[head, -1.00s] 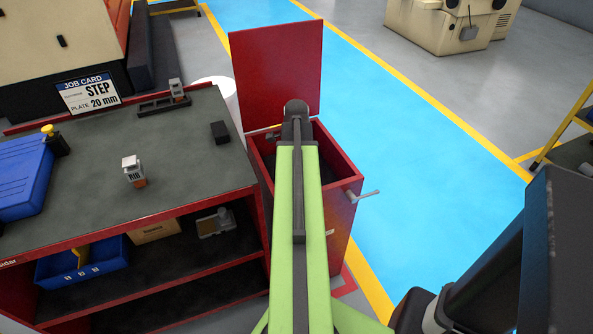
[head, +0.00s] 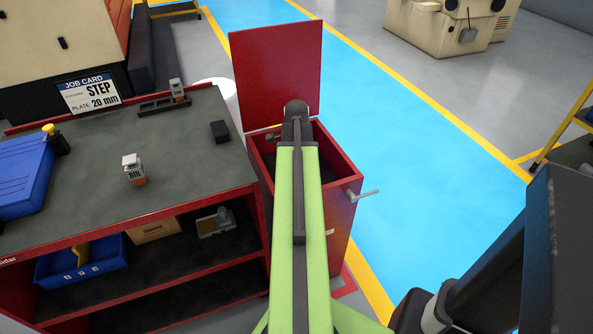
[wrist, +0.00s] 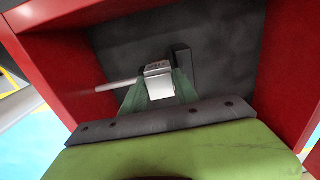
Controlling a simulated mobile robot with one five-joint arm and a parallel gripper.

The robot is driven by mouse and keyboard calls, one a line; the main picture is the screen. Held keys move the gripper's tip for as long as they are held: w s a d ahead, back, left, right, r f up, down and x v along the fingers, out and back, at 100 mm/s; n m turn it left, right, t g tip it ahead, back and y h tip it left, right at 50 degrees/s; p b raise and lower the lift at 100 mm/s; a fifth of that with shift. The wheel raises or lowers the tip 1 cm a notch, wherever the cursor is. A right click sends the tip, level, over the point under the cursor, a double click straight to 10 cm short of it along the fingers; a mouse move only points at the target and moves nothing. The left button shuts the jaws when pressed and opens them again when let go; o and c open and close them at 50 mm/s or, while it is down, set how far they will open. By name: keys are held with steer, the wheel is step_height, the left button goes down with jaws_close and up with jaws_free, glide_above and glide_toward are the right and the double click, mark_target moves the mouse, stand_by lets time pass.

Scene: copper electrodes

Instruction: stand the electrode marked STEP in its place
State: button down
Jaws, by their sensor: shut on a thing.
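In the wrist view my gripper (wrist: 157,88) is shut on a pale grey block-shaped electrode (wrist: 158,76), with a green finger on each side. Small dark marks show on its upper face, too small to read. The gripper is inside the red open-topped cabinet (head: 340,155), over a dark inner surface. In the head view my arm reaches into the cabinet and hides the electrode. Another electrode, marked RIB (head: 134,172), stands on the workbench. The job card (head: 88,93) reads STEP, plate 20 mm.
A dark bar (wrist: 183,60) is just right of the held electrode, and a pale rod (wrist: 118,84) lies left of it. The cabinet's red lid (head: 275,75) stands raised behind; a lever (head: 362,194) sticks out right. The bench (head: 75,210) holds a blue case (head: 20,180) and a black block (head: 220,132).

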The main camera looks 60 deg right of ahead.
steer(key=shift+s+a+f+b, duration=0.1)
steer(key=shift+a+f+b, duration=0.35)
steer(key=shift+f, duration=0.1)
steer(key=c, duration=0.9)
jaws_free()
steer(key=shift+o, duration=0.2)
steer(key=shift+w+d+r+p, duration=0.15)
steer(key=shift+r+p, duration=0.3)
steer(key=shift+p, duration=0.2)
steer(key=shift+w+d+r+p, duration=0.1)
steer(key=shift+r+p, duration=0.3)
steer(key=shift+p, duration=0.2)
steer(key=r+p, duration=0.7)
steer(key=shift+s+r+p, duration=0.25)
steer(key=shift+s+p, duration=0.05)
steer(key=shift+f, duration=0.1)
